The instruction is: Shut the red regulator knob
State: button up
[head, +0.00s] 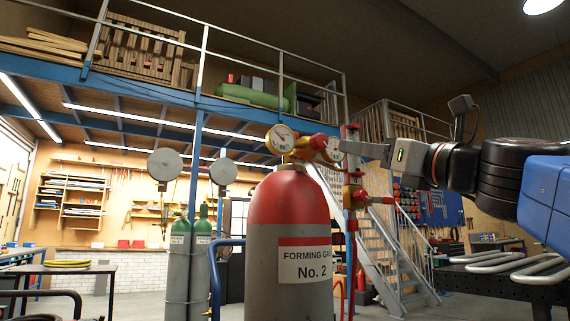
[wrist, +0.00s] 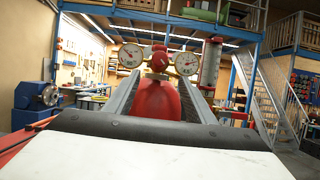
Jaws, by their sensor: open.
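The red regulator knob (head: 318,141) sits on a brass regulator between two round dial gauges, on top of a gas cylinder (head: 290,215) with a red shoulder and a grey body marked "FORMING GAS No. 2". In the wrist view the knob (wrist: 159,60) is between and beyond the fingertips. My gripper is open and empty. Whether a finger touches the knob or gauge cannot be told.
In the head view the left gauge (head: 281,138) is beside the knob.

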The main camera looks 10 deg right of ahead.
aim_at(323, 143)
jog(key=shift+x, duration=6.9)
jog(key=c, duration=1)
